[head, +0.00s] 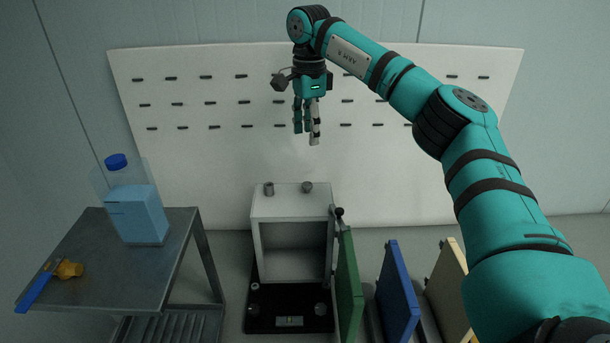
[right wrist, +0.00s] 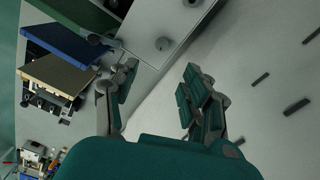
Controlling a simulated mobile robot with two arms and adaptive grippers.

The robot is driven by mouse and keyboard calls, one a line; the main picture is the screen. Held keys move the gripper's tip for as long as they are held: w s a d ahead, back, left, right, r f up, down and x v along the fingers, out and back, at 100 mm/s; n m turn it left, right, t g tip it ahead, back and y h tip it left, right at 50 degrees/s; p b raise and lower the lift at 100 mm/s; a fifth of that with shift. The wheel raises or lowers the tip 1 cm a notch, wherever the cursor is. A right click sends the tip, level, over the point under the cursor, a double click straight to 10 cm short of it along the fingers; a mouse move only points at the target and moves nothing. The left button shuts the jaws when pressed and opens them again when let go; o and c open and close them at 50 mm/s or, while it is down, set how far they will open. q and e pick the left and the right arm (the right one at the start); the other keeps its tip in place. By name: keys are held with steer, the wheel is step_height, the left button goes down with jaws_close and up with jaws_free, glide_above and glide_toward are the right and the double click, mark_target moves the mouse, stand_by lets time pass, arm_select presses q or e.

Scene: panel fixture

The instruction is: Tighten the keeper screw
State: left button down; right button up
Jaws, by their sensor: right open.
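A pale grey box fixture (head: 262,208) stands open at the front on a black base. Two small grey cylindrical knobs, a left one (head: 268,189) and a right one (head: 307,187), stand on its top. Which part is the keeper screw I cannot tell. A green panel (head: 349,281) stands at the box's right side, with a dark knob (head: 339,212) near its top. My right gripper (head: 306,137) hangs above the box, fingers down, open and empty. The right wrist view shows the box top with a knob (right wrist: 162,44) beyond its spread fingers. My left gripper is out of view.
A blue panel (head: 397,296) and a cream panel (head: 449,274) stand to the right. A metal cart (head: 95,230) at left holds a blue-capped jug (head: 142,214) and a blue-handled tool (head: 38,288). A slotted white board (head: 210,160) stands behind. Space above the box is clear.

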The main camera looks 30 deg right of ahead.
mark_target(307, 184)
step_height(307, 184, down, 13)
steer(key=p, duration=0.3)
steer(key=shift+w+p, duration=0.15)
steer(key=shift+p, duration=0.15)
steer(key=shift+f, duration=0.55)
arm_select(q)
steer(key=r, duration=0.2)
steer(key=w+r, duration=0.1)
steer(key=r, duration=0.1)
arm_select(e)
steer(key=shift+w, duration=0.1)
jaws_close()
